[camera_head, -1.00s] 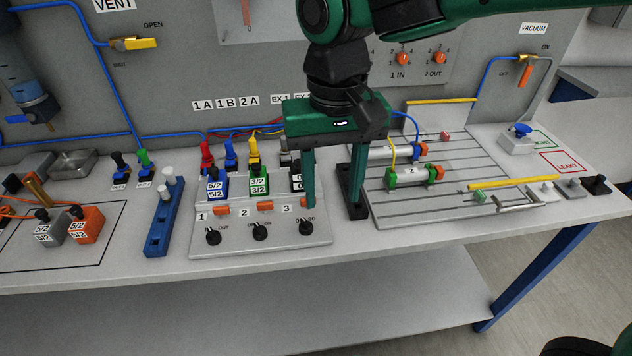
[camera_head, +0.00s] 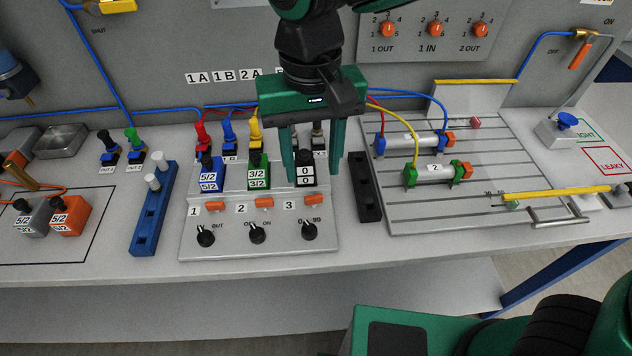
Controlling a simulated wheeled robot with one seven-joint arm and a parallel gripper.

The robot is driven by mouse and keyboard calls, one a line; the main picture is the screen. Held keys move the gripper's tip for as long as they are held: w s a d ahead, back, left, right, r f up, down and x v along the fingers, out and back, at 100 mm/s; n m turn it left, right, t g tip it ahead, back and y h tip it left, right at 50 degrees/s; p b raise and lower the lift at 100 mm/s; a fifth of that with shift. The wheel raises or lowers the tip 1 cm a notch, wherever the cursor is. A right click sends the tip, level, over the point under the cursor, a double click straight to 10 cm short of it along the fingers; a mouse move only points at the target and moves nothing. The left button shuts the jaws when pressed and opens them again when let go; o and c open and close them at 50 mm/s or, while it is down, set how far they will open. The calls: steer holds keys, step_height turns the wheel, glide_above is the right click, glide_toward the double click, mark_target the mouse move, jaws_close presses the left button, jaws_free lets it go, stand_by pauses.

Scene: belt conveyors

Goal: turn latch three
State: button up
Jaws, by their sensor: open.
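Latch three is the small orange latch (camera_head: 313,200) beside the "3" label (camera_head: 289,205), at the right end of a row of orange latches on the sloped grey panel (camera_head: 280,244). My gripper (camera_head: 314,178) is open with its green fingers pointing down. In the picture its fingers stand on either side of the black valve block (camera_head: 305,177) marked "0", just above latch three. Nothing is held. Latch three shows clear of the fingers, but I cannot tell the depth gap. A black knob (camera_head: 309,231) sits below it.
Latches one (camera_head: 216,206) and two (camera_head: 264,202) sit to the left, below blue and green valve blocks. A dark rail (camera_head: 365,190) stands just right of the panel. The slotted plate (camera_head: 480,215) carries cylinders. Hoses run behind my gripper.

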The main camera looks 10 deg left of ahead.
mark_target(314, 197)
step_height(314, 197, down, 8)
steer(key=shift+w+d+r, duration=0.1)
stand_by(0.4)
